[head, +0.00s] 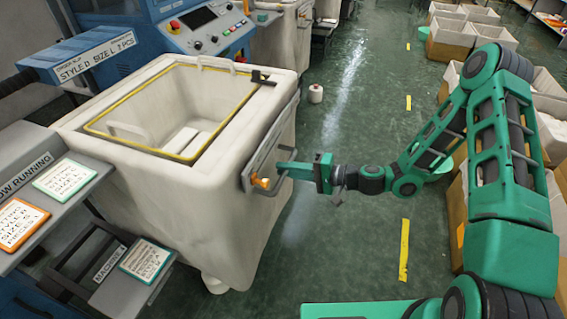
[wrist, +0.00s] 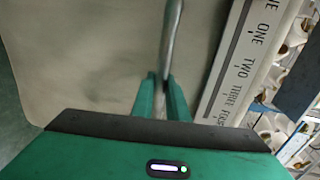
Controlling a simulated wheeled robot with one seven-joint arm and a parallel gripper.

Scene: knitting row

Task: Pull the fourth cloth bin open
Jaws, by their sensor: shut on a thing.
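The cream cloth bin (head: 195,215) stands in front of a blue machine, its top open with a yellow-edged rim (head: 135,92) around the inside. A sign reading MACHINE 4 (head: 108,262) is at its near left. A thin metal handle bar (head: 277,188) is on the bin's right side; it also shows in the wrist view (wrist: 172,40). My gripper (head: 284,168) reaches in from the right and is shut on the bar, which runs between its fingers in the wrist view (wrist: 160,95). An orange piece (head: 262,183) sits by the bar's near end.
A grey strip (wrist: 235,75) marked ONE, TWO, THREE, FOUR runs along the bin side. A white spool (head: 315,93) lies on the green floor. Several cardboard boxes (head: 450,35) line the right. Another bin (head: 275,42) stands behind. The aisle (head: 345,235) has free floor.

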